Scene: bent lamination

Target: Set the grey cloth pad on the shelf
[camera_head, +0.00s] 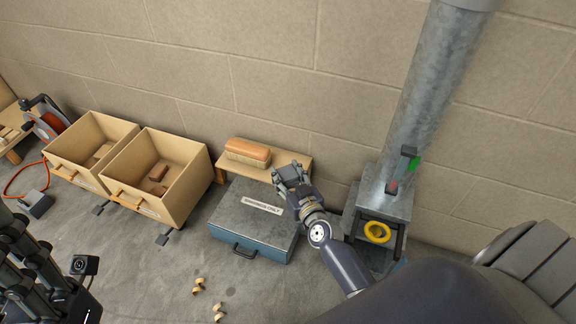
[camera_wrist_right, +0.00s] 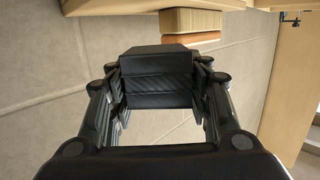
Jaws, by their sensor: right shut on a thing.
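The grey cloth pad (camera_head: 289,173) is a dark, block-like piece held in my right gripper (camera_head: 292,185). In the right wrist view the pad (camera_wrist_right: 158,80) shows a woven dark face between the two fingers, which are shut on it. The low wooden shelf (camera_head: 301,161) stands against the wall, and the gripper with the pad is over its right front part. I cannot tell whether the pad touches it. The shelf also shows at the top of the wrist view (camera_wrist_right: 130,5). My left gripper (camera_head: 25,255) is at the lower left, its fingertips unclear.
An orange-brown block (camera_head: 247,152) occupies the shelf's left part. A grey-blue case (camera_head: 255,222) lies in front. Two wooden bins (camera_head: 160,185) stand left. A metal duct (camera_head: 425,100) and a stand with a yellow ring (camera_head: 377,232) are right. Small curved pieces (camera_head: 199,286) lie on the floor.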

